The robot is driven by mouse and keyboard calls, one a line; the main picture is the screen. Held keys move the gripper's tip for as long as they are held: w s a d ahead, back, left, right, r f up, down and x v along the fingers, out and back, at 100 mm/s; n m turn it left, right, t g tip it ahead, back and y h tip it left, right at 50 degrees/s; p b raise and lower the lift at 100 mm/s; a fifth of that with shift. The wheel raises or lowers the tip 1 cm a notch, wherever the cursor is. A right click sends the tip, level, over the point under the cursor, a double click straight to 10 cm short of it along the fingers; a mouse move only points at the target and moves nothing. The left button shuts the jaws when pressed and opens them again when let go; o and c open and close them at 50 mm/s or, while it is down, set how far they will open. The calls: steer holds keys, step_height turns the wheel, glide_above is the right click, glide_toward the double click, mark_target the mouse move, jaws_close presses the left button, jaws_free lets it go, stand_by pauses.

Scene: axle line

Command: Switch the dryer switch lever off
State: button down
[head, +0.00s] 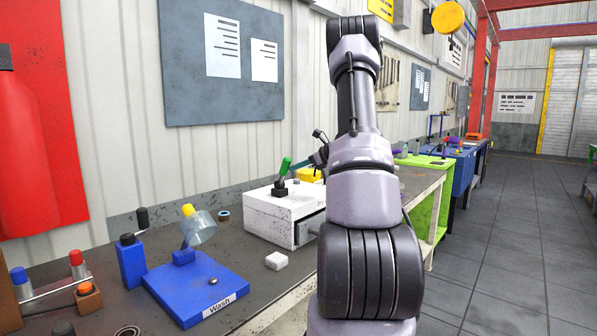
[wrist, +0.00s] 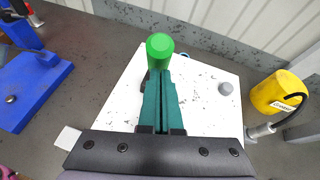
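The dryer switch lever (head: 284,168) has a green handle and a dark base on top of a white box (head: 268,221). The handle leans up and to the right in the head view. In the wrist view the green handle (wrist: 160,46) shows just beyond the tips of my gripper (wrist: 160,78). The teal fingers lie close together and look shut, with nothing seen between them. They hide part of the lever. In the head view my arm hides most of the gripper, which is to the right of the lever.
A blue wash unit (head: 195,288) with a yellow-tipped lever and clear ring stands left of the box. A small white block (head: 276,261) lies in front of the box. A yellow object (wrist: 279,92) is right of the box. The wall (head: 120,100) is behind.

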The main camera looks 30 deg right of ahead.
mark_target(287, 158)
steer(key=shift+w+a+r+g+h, duration=0.25)
steer(key=shift+w+r+g, duration=0.2)
steer(key=shift+w+g, duration=0.15)
steer(key=shift+w+a+r+g+h, duration=0.25)
steer(key=shift+w+r+g, duration=0.25)
steer(key=shift+g, duration=0.1)
steer(key=shift+w+a+r+g+h, duration=0.2)
steer(key=shift+w+g, duration=0.3)
steer(key=shift+g, duration=0.1)
steer(key=shift+w+a+r+g+h, duration=0.15)
steer(key=shift+w+g+h, duration=0.05)
steer(key=shift+w+g, duration=0.35)
steer(key=shift+w+a+r+m, duration=0.1)
steer(key=shift+w+a+m, duration=0.05)
steer(key=shift+w, duration=0.35)
steer(key=shift+w+a+r+m, duration=0.1)
steer(key=shift+w+a+m, duration=0.05)
steer(key=shift+w, duration=0.3)
steer(key=shift+w+a, duration=0.1)
steer(key=shift+w+r, duration=0.1)
steer(key=shift+r, duration=0.05)
